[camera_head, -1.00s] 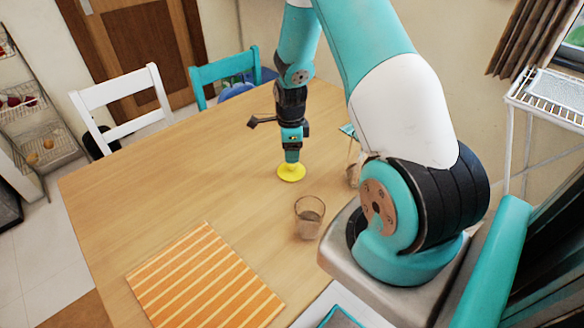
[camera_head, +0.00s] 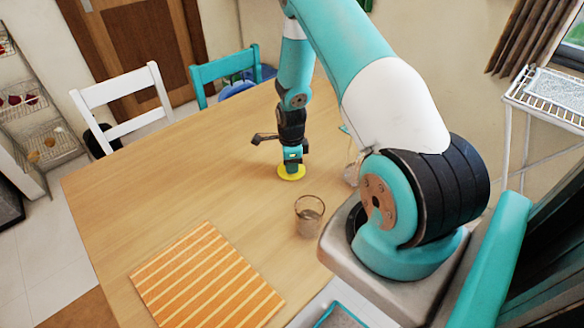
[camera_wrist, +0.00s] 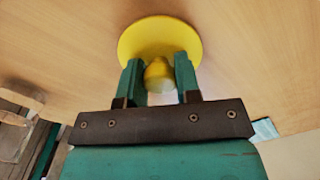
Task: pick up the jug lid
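The jug lid is a yellow disc with a round knob, lying on the wooden table; it shows in the head view (camera_head: 291,173) and in the wrist view (camera_wrist: 160,37). My gripper (camera_head: 291,166) is right above the lid, pointing down. In the wrist view, the two green fingers of my gripper (camera_wrist: 160,76) stand on either side of the yellow knob. Small gaps show between the fingers and the knob, so the gripper is open around it. In the head view the gripper hides part of the lid.
A glass (camera_head: 309,215) stands on the table in front of the lid. An orange striped placemat (camera_head: 206,279) lies at the front left. Something pale (camera_head: 352,172) stands right of the lid, partly hidden by my arm. The table (camera_head: 160,190) is clear to the left.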

